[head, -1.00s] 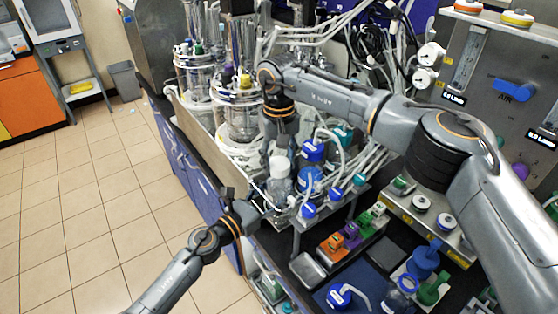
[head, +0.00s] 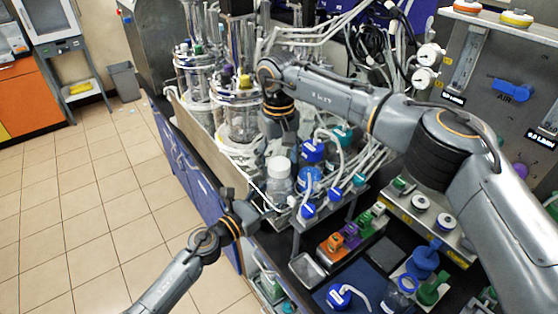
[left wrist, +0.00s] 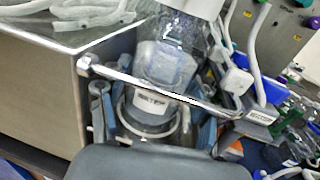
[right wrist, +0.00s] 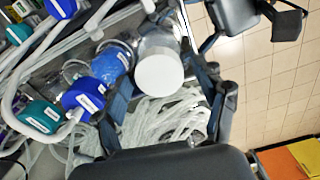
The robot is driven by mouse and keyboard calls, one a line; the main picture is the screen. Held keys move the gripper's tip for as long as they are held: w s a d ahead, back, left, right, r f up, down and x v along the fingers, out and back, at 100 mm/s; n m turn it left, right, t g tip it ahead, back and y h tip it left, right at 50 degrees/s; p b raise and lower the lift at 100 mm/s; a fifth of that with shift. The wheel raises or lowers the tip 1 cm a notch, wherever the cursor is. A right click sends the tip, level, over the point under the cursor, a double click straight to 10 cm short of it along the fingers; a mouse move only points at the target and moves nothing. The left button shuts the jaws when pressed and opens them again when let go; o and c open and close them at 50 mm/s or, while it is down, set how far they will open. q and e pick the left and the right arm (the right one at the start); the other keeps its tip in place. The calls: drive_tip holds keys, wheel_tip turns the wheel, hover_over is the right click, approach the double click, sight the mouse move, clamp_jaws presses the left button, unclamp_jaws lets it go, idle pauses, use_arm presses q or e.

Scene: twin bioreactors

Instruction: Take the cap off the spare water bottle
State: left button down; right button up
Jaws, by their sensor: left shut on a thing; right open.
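The spare water bottle (head: 279,188) is clear with a white cap (head: 279,166) on top, at the left end of the bottle row. My left gripper (head: 258,204) is shut on the bottle's body from the left. In the left wrist view the bottle (left wrist: 165,65) shows its label low down between the fingers. My right gripper (right wrist: 168,95) is open, with its fingers on either side of the white cap (right wrist: 160,73); I cannot tell whether they touch it.
Blue-capped bottles (head: 312,152) with white tubes stand close to the right of the bottle. Glass bioreactor vessels (head: 238,112) stand behind. The tiled floor (head: 95,215) at left is clear.

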wheel_tip(320, 180, up, 4)
drive_tip(key=shift+r, duration=0.1)
drive_tip(key=shift+c, duration=0.3)
drive_tip(key=m, duration=0.7)
drive_tip(key=shift+r, duration=0.25)
drive_tip(key=m, duration=0.5)
drive_tip(key=shift+r+m, duration=0.25)
drive_tip(key=shift+m, duration=0.05)
drive_tip(key=m, duration=0.5)
drive_tip(key=shift+r+m, duration=0.25)
drive_tip(key=shift+m, duration=0.05)
drive_tip(key=m, duration=0.5)
drive_tip(key=shift+r+m, duration=0.25)
drive_tip(key=shift+m, duration=0.05)
drive_tip(key=m, duration=0.3)
drive_tip(key=shift+r+m, duration=0.2)
drive_tip(key=shift+m, duration=0.2)
drive_tip(key=m, duration=0.3)
drive_tip(key=shift+r+m, duration=0.15)
drive_tip(key=shift+m, duration=0.15)
drive_tip(key=m, duration=0.3)
drive_tip(key=shift+r+m, duration=0.15)
drive_tip(key=shift+m, duration=0.15)
drive_tip(key=m, duration=0.4)
drive_tip(key=shift+r, duration=0.15)
drive_tip(key=shift+f+m, duration=0.3)
drive_tip(key=shift+f, duration=3.7)
